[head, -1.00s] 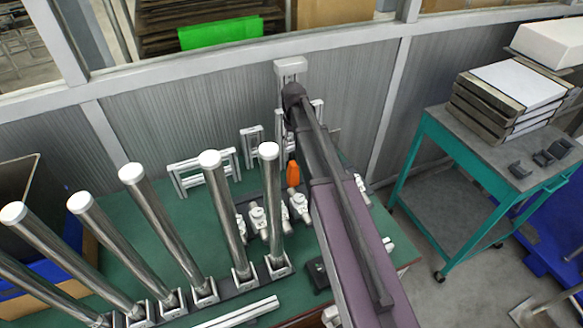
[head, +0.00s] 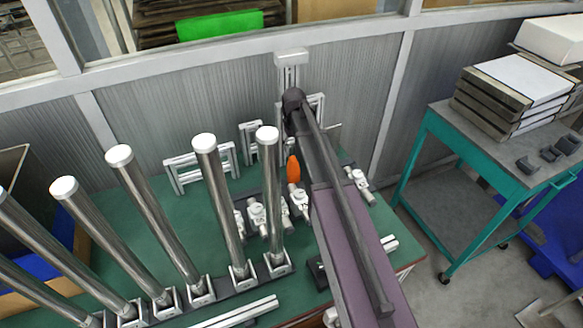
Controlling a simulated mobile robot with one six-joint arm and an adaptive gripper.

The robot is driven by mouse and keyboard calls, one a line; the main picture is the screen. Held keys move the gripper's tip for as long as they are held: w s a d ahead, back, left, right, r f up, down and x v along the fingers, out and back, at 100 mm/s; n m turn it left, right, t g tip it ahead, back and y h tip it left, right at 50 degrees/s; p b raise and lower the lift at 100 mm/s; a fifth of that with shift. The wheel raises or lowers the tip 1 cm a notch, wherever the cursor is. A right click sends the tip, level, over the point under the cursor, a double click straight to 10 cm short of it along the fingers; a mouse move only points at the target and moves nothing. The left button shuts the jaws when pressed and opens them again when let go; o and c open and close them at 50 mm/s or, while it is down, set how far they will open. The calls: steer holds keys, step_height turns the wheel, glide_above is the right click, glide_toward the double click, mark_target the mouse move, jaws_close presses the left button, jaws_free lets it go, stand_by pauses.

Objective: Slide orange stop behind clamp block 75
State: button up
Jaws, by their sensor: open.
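The orange stop (head: 293,168) is a small upright piece on the green workbench (head: 225,268), just left of my arm. White and grey clamp blocks stand near it: one clamp block (head: 258,215) to its lower left, another (head: 299,200) just below it in the picture. A further clamp block (head: 360,178) is to the right of my arm. No number is legible, so I cannot tell which is 75. My arm covers the bench to the right of the stop. My gripper does not show; the arm hides that area.
Several tall metal posts with white caps (head: 204,140) stand in a row at left and front. A metal frame (head: 200,165) stands behind them near the ribbed wall. A teal cart (head: 427,145) with stacked trays is at right, with open floor between cart and bench.

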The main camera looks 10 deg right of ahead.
mark_target(294, 159)
steer(key=shift+f+b, duration=4.05)
steer(key=shift+f, duration=0.3)
jaws_close()
